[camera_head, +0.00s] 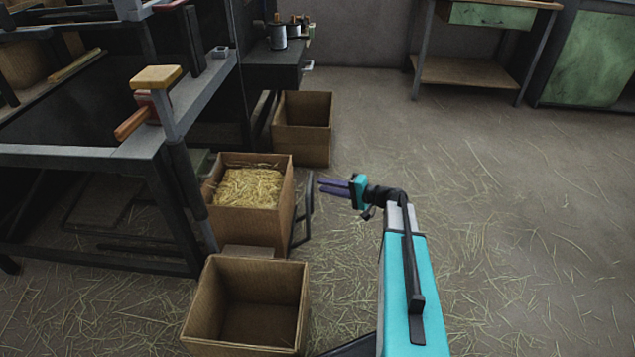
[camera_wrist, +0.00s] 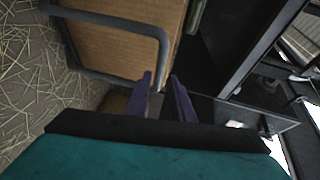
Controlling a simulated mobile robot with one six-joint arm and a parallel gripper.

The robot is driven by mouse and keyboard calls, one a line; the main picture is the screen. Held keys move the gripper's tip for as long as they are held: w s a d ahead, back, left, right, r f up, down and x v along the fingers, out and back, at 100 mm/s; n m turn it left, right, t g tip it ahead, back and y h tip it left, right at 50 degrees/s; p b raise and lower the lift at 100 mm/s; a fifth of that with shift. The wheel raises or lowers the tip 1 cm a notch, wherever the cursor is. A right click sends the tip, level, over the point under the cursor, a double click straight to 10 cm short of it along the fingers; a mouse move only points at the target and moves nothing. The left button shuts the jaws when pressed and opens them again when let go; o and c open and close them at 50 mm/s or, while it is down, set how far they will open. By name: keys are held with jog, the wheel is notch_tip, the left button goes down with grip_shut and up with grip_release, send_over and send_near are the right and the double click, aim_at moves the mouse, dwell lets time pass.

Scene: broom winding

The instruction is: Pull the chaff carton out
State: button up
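The chaff carton (camera_head: 250,226) is a brown cardboard box filled with yellow chaff, standing on the floor by the dark bench frame. A dark grey bar handle (camera_head: 309,208) stands out from its right side. My gripper (camera_head: 320,186) has purple fingers and points left at the handle from a short distance, touching nothing that I can see. In the wrist view, the carton's cardboard side (camera_wrist: 120,45) and the looped handle (camera_wrist: 110,20) lie ahead. My fingers (camera_wrist: 160,82) are apart with nothing between them; the handle's bend shows just beyond their tips.
An empty carton (camera_head: 208,307) stands in front of the chaff carton, and another carton (camera_head: 303,145) behind it. The bench frame (camera_head: 90,153) closes off the left. Spools (camera_head: 278,38) stand on a dark cabinet. The straw-strewn floor (camera_head: 500,210) to the right is clear.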

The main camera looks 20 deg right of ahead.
jog(key=p+v, duration=0.1)
jog(key=v, duration=0.5)
jog(key=shift+s, duration=0.2)
jog(key=shift+s+d, duration=0.1)
dwell(0.3)
